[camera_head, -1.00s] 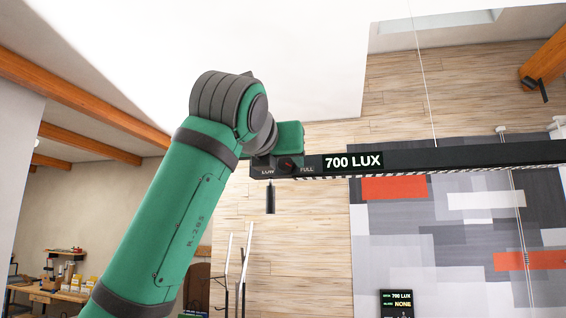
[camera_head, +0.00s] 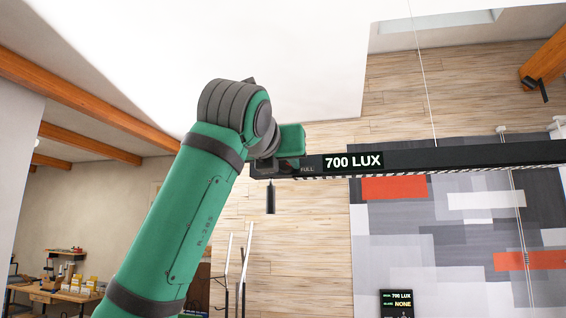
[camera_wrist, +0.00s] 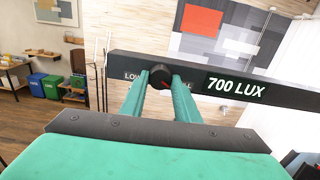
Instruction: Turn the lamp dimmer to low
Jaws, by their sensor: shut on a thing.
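The lamp is a long black bar (camera_head: 460,155) hung on a thin wire, with a lit display reading 700 LUX (camera_head: 352,161). In the wrist view the dark round dimmer knob (camera_wrist: 160,76) sits on the bar's face between the partly covered LOW label on the left and FULL label on the right. A red mark on the knob points toward the lower right, the FULL side. My gripper's two green fingers (camera_wrist: 160,88) are shut on the knob, one on each side. In the head view my green gripper (camera_head: 288,148) covers the knob.
A small dark panel (camera_head: 396,303) below also reads 700 LUX, with NONE under it. A short black handle (camera_head: 270,197) hangs under the bar's left end. A workbench (camera_head: 60,294) with items stands far lower left.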

